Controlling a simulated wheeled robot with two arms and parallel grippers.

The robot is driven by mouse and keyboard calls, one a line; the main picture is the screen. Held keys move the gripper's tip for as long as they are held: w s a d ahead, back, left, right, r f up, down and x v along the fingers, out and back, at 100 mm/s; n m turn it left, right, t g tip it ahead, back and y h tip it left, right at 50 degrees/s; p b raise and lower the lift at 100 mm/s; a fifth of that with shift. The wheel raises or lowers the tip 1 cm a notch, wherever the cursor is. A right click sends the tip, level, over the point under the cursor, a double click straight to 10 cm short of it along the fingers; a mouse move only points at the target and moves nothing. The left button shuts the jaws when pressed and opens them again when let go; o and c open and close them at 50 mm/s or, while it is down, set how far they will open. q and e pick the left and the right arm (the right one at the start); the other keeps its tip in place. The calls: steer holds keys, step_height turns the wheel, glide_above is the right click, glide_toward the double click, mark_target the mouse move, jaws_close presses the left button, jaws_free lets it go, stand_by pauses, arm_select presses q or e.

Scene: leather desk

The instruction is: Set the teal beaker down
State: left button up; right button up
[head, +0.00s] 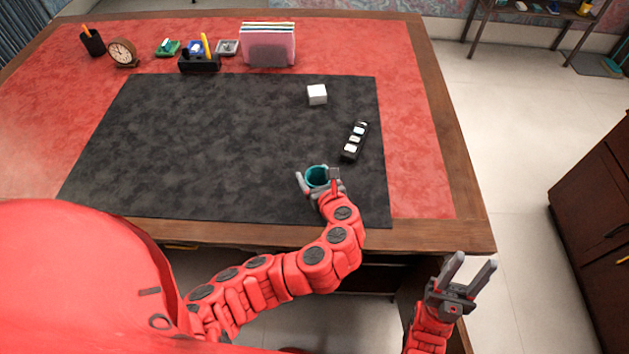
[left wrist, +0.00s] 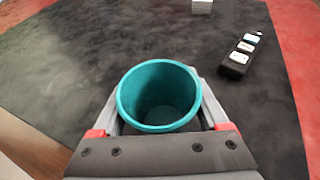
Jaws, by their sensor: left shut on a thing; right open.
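The teal beaker (head: 317,176) is upright near the front right part of the dark desk mat (head: 220,140). My left gripper (head: 320,184) is shut on it, with a finger on each side. In the left wrist view the open, empty beaker (left wrist: 158,95) shows between the fingers, its rim toward the camera. I cannot tell whether its base touches the mat. My right gripper (head: 468,272) is open and empty, off the desk's front right corner.
A black holder with several pale items (head: 354,141) lies right of and beyond the beaker. A white cube (head: 317,94) sits farther back. A clock (head: 123,53), organizer (head: 200,57) and file rack (head: 268,46) line the back. The mat's left and middle are clear.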

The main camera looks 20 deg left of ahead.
mark_target(315, 183)
arm_select(q)
step_height(315, 183, down, 3)
steer(key=shift+r, duration=0.2)
steer(key=shift+f, duration=0.2)
